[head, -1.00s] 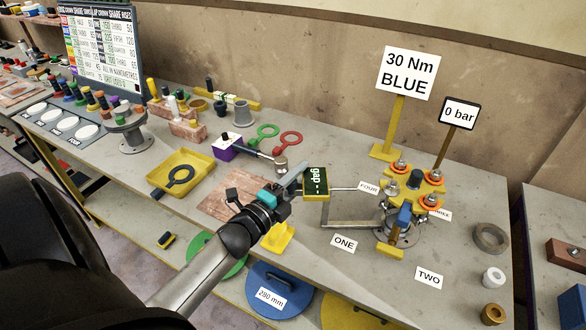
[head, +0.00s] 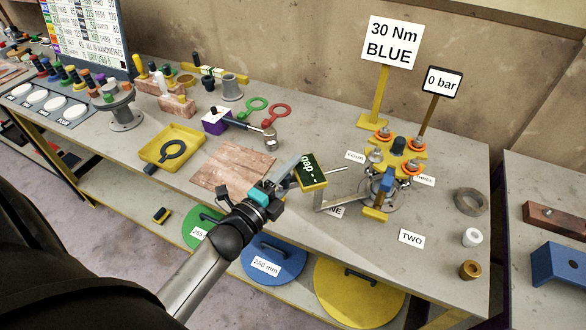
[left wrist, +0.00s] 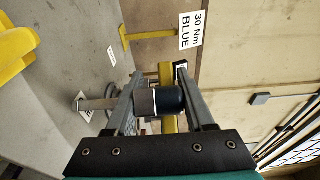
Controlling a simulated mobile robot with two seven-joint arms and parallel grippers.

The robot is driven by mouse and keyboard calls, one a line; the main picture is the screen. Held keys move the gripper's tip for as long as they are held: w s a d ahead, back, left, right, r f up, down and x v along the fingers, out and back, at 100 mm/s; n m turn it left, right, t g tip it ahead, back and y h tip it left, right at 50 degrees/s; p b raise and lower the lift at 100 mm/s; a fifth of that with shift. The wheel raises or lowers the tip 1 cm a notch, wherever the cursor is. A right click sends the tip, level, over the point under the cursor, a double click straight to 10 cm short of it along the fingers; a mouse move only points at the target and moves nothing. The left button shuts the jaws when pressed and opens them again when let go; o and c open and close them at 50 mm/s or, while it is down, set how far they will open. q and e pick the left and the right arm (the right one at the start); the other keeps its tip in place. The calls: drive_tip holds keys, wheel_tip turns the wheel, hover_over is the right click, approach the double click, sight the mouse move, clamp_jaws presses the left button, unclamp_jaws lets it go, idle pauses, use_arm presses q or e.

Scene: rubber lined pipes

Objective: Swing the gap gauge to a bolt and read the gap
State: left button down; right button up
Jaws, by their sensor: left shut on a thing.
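The gap gauge is a yellow box with a dark face (head: 311,172) reading "gap --", on a grey swing arm (head: 326,201) from the pipe flange. A thin probe points right from it, toward the flange. My left gripper (head: 287,178) is shut on the gauge. In the left wrist view, a dark round grip (left wrist: 171,101) sits between its fingers (left wrist: 160,98). The yellow flange (head: 405,152) carries several bolts with orange rings (head: 411,168). Label ONE (head: 335,212) is partly hidden by the swing arm; label TWO (head: 411,239) is clear. My right gripper is out of view.
A "30 Nm BLUE" sign (head: 391,42) and a "0 bar" sign (head: 442,82) stand behind the flange. A wrench (head: 240,125) and a yellow tray (head: 170,149) lie left. A grey ring (head: 470,202) and bushings (head: 472,237) stand right. Bench before TWO is clear.

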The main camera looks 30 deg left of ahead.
use_arm(q)
drive_tip(key=c, duration=0.7)
unclamp_jaws()
drive_tip(key=shift+s+a+f, duration=0.2)
drive_tip(key=shift+a+f, duration=0.05)
drive_tip(key=shift+a, duration=0.35)
drive_tip(key=shift+o, duration=0.6)
drive_tip(key=shift+s+a+r+y, duration=0.1)
drive_tip(key=shift+s+y, duration=0.1)
drive_tip(key=shift+y, duration=0.1)
drive_tip(key=shift+o, duration=0.8)
drive_tip(key=shift+s+a, duration=0.1)
drive_tip(key=shift+s, duration=0.1)
drive_tip(key=shift+o, duration=0.7)
drive_tip(key=shift+r, duration=0.1)
drive_tip(key=shift+w+d, duration=0.25)
drive_tip(key=s, duration=0.5)
drive_tip(key=s+a, duration=0.1)
drive_tip(key=s, duration=0.4)
drive_tip(key=s+b, duration=0.1)
drive_tip(key=s, duration=0.4)
drive_tip(key=shift+s+a, duration=0.1)
drive_tip(key=shift+a, duration=0.05)
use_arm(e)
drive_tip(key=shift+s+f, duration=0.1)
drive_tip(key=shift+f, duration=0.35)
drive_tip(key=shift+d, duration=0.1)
